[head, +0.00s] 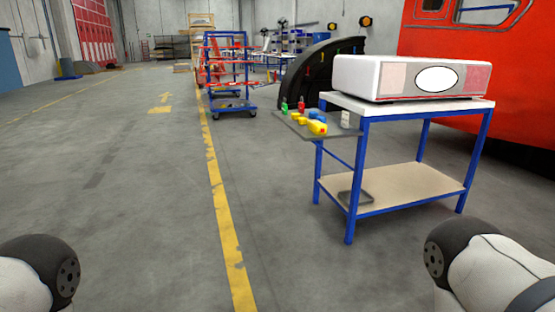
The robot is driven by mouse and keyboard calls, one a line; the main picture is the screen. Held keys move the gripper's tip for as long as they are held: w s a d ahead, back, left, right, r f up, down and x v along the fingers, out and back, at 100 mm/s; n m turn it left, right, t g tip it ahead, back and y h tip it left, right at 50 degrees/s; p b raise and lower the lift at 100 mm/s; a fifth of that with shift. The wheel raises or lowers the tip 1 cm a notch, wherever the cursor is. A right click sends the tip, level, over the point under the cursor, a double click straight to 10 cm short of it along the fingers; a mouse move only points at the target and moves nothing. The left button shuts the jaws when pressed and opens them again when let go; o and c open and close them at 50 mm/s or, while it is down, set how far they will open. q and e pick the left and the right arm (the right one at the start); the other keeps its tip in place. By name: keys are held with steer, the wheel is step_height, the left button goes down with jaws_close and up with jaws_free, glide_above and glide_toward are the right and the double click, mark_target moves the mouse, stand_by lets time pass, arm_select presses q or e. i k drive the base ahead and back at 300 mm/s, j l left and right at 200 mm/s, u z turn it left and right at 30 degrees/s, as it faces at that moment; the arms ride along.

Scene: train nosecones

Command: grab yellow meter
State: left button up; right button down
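Several small yellow items sit on a dark grey tray (343,132) at the left side of a blue-framed cart. The largest, a yellow item (316,127) with a reddish end, lies near the tray's front edge. A smaller yellow item (296,117) is further left. They are too small to tell which is the meter. Both my grippers are out of view; only rounded arm parts show at the bottom left and bottom right corners, well apart from the tray.
Blue, green and red items share the tray. A white box-like part (390,75) rests on the cart top (480,105). The cart has a lower shelf (410,188). A blue trolley (235,108) stands further back. A red train (480,60) is behind. Floor ahead and left is clear.

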mark_target(314, 126)
steer(key=i+l+z, duration=0.2)
steer(key=i+z, duration=0.2)
steer(key=i+l+z, duration=0.1)
steer(key=i+z, duration=0.3)
steer(key=i, duration=0.15)
steer(key=i+j+z, duration=0.1)
steer(key=i+z, duration=0.3)
steer(key=i+j+z, duration=0.25)
steer(key=i+z, duration=0.15)
steer(key=i+l+u, duration=0.2)
steer(key=i+u, duration=0.25)
steer(key=i+l+u, duration=0.4)
steer(key=i, duration=0.2)
steer(key=i+l+u, duration=0.45)
steer(key=k+l, duration=0.05)
steer(key=l, duration=0.05)
